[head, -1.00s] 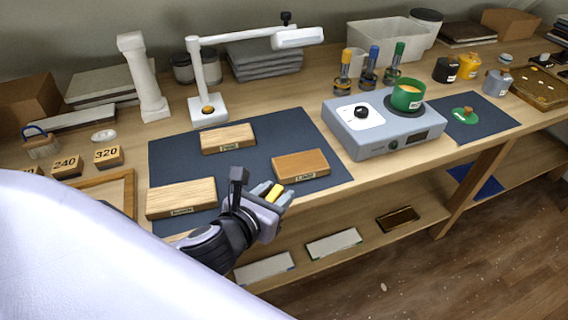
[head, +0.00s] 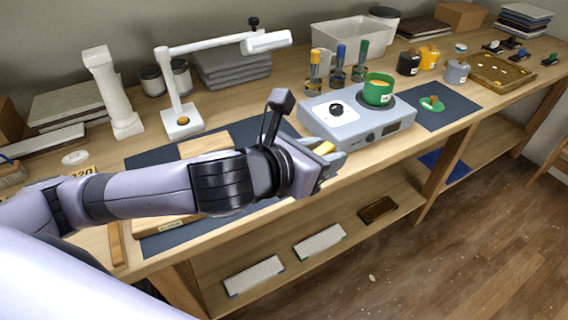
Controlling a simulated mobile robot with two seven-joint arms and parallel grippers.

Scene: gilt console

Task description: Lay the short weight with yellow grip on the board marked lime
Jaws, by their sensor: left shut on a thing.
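My left gripper (head: 328,160) is shut on the weight with yellow grip (head: 324,147); only the yellow grip shows clearly between the fingers. It is raised in front of the grey hotplate's near side, at the table's front edge. The board marked lime, at the right of the dark mat (head: 185,240) in the earlier view, is now hidden behind my left wrist and gripper. The back wooden board (head: 205,142) shows only in part above my arm. The front left board (head: 160,226) shows below my arm. My right gripper is not in view.
The grey hotplate (head: 350,128) with a green pot (head: 379,90) stands right of the dark mat. A white lamp (head: 180,118) stands behind the mat. Bottles with yellow, blue and green tops (head: 340,62) stand behind the hotplate. A lower shelf (head: 270,250) runs below the tabletop.

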